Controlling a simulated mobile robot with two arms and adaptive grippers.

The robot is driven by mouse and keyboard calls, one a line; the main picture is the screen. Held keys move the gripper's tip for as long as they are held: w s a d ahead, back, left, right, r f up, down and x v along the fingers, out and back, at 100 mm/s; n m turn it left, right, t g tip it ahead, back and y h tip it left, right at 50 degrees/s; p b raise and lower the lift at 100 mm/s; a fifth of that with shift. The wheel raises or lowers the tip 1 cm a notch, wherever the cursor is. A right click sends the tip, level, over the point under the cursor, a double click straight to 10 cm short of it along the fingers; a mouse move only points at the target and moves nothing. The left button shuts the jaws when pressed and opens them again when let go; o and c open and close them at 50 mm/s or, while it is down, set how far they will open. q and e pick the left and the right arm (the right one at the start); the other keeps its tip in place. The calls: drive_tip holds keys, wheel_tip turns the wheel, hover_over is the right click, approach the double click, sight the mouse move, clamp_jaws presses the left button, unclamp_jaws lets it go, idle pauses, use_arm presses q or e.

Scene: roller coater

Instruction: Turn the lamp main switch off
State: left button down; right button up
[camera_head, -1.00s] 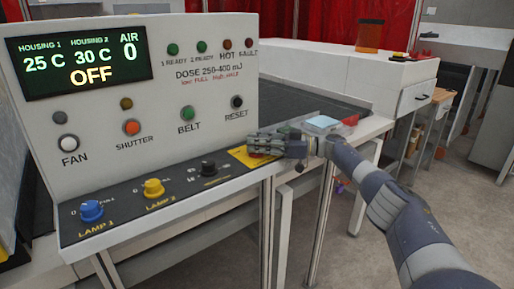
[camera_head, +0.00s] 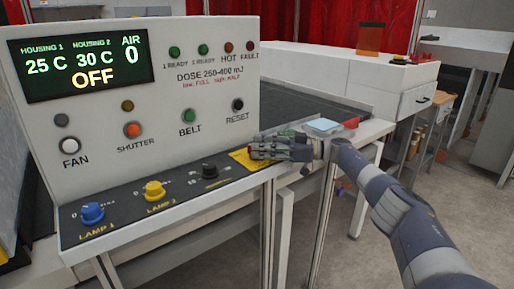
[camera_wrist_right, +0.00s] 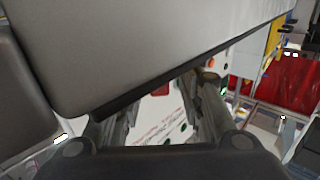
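The control panel (camera_head: 100,130) stands at the left, its display reading OFF with 25 C and 30 C. On its sloped lower strip are the blue LAMP 1 knob (camera_head: 92,213), the yellow LAMP 2 knob (camera_head: 154,191) and a black knob (camera_head: 210,170). A yellow plate (camera_head: 241,158) lies at the strip's right end. My right gripper (camera_head: 262,149) is over this plate and hides part of it, including any switch there; contact cannot be told. In the wrist view its fingers (camera_wrist_right: 160,108) stand apart with no object visible between them. My left gripper is not in view.
Above the strip are the FAN (camera_head: 69,146), SHUTTER (camera_head: 133,130), BELT (camera_head: 188,115) and RESET (camera_head: 238,104) buttons. A dark conveyor belt (camera_head: 300,103) runs behind my right gripper. A pale blue block (camera_head: 323,125) lies near my right wrist.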

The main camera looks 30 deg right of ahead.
drive_tip(key=v, duration=1)
drive_tip(key=shift+s+d, duration=0.15)
drive_tip(key=shift+s, duration=0.05)
